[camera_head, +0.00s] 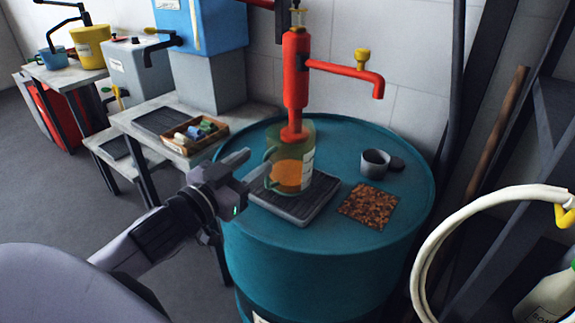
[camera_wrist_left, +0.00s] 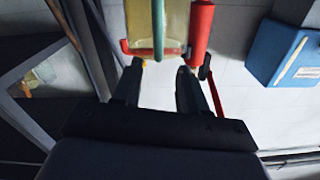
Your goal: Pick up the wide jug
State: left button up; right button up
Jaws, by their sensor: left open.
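The wide jug (camera_head: 290,170) is a see-through greenish jug with orange contents in its lower part. It stands upright on a dark grey slatted tray (camera_head: 297,208) on top of a teal drum, below the red pump. Its handle side faces my left gripper (camera_head: 257,164). The gripper is open and empty, close to the jug's left side. In the left wrist view the jug (camera_wrist_left: 174,22) shows at the top with its green handle (camera_wrist_left: 158,35) lined up between the open fingers (camera_wrist_left: 160,68), seemingly just beyond their tips. Contact cannot be told.
A red hand pump (camera_head: 296,75) rises behind the jug, its spout reaching right. A grey cup (camera_head: 375,163) and a brown speckled mat (camera_head: 369,206) lie right on the drum (camera_head: 330,265). A small wooden box (camera_head: 195,134) stands on the left bench. A white hose (camera_head: 440,235) hangs at right.

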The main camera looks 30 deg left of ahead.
aim_at(264, 158)
pick_arm(q)
jog(key=shift+w+d+f+p, duration=0.1)
jog(key=shift+w+d+p, duration=0.05)
jog(key=shift+w, duration=0.95)
jog(key=shift+w+d+f+p, duration=0.1)
jog(key=shift+w+p, duration=0.05)
jog(key=shift+w, duration=0.9)
grip_shut()
